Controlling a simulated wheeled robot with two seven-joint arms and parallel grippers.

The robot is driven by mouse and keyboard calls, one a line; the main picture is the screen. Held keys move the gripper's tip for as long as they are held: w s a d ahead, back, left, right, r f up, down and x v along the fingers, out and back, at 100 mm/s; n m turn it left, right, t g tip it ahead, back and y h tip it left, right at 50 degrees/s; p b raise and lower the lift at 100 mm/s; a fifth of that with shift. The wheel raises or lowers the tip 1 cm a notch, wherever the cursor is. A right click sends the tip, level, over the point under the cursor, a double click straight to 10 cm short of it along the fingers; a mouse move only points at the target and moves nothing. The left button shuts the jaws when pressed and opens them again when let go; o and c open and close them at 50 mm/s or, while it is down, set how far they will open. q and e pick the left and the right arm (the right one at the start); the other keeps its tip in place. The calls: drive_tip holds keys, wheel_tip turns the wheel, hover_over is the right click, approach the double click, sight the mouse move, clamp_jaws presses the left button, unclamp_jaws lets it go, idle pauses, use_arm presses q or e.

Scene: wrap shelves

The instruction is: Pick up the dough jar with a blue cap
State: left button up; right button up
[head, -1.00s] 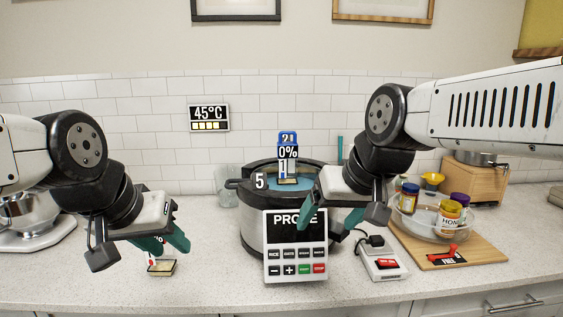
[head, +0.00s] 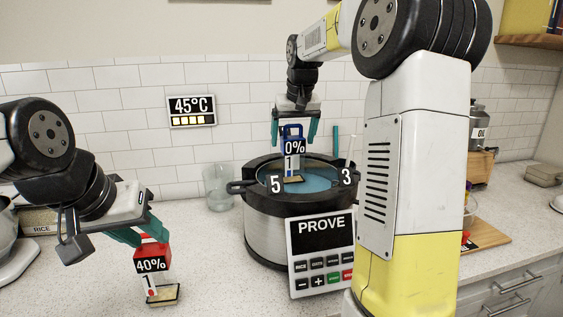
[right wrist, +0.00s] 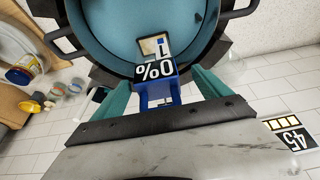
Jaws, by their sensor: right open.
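The dough jar with the blue cap (head: 292,131) stands in the pot (head: 264,232), with a 0% label and a 1 on its front. My right gripper (head: 293,137) is open above the pot, one finger on each side of the blue cap. In the right wrist view, the blue cap (right wrist: 153,92) lies between the two teal fingers, with visible gaps beside it. Whether either finger touches it, I cannot tell.
The pot has a PROVE panel (head: 320,226) and marks 5 and 3 on its rim. A clear glass (head: 218,187) stands behind it at left. My right arm hides much of the right side. A wooden board (head: 487,238) shows there. The front counter between the red-capped jar and pot is clear.

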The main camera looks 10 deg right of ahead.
sight(293, 150)
drive_tip(key=x, duration=0.5)
drive_tip(key=shift+w+d+f, duration=0.15)
drive_tip(key=shift+d+f, duration=0.05)
drive_tip(key=shift+d, duration=0.15)
drive_tip(key=c, duration=1.7)
